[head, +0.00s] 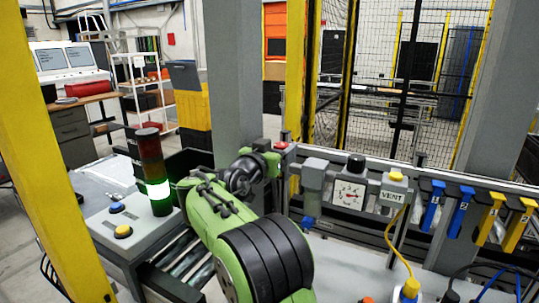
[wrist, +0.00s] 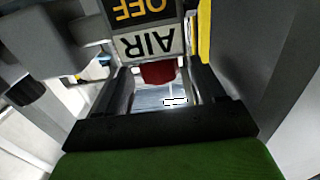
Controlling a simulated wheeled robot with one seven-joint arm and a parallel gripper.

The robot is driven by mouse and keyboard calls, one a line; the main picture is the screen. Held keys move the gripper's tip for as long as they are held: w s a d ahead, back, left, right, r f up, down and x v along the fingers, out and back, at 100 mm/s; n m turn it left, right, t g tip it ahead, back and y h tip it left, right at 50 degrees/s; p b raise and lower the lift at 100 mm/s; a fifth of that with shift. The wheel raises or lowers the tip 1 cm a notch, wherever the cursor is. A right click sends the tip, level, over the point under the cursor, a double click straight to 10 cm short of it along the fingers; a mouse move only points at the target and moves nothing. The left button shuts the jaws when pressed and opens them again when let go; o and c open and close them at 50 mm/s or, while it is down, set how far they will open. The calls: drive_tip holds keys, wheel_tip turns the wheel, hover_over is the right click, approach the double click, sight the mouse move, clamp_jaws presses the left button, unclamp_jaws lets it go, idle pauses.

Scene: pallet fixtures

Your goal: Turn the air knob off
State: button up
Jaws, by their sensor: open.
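In the wrist view a red knob (wrist: 158,73) shows just below an upside-down AIR label (wrist: 148,44). An OFF sign (wrist: 143,10), black with yellow letters, is above that label. My gripper (wrist: 160,78) is open, with one dark finger on each side of the red knob. I cannot tell whether either finger touches it. In the head view my green arm reaches toward the rail and hides most of the gripper and the AIR label. A small red part (head: 281,145) shows beside the arm's end.
On the rail to the right are a pressure gauge (head: 348,194), a VENT box (head: 392,196) with a yellow button, and blue and yellow hooks (head: 460,211). A lit signal tower (head: 154,172) stands left of my arm on a grey box. A grey post rises behind.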

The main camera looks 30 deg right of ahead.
drive_tip(key=b+v, duration=0.2)
drive_tip(key=v, duration=1.3)
drive_tip(key=shift+a, duration=0.1)
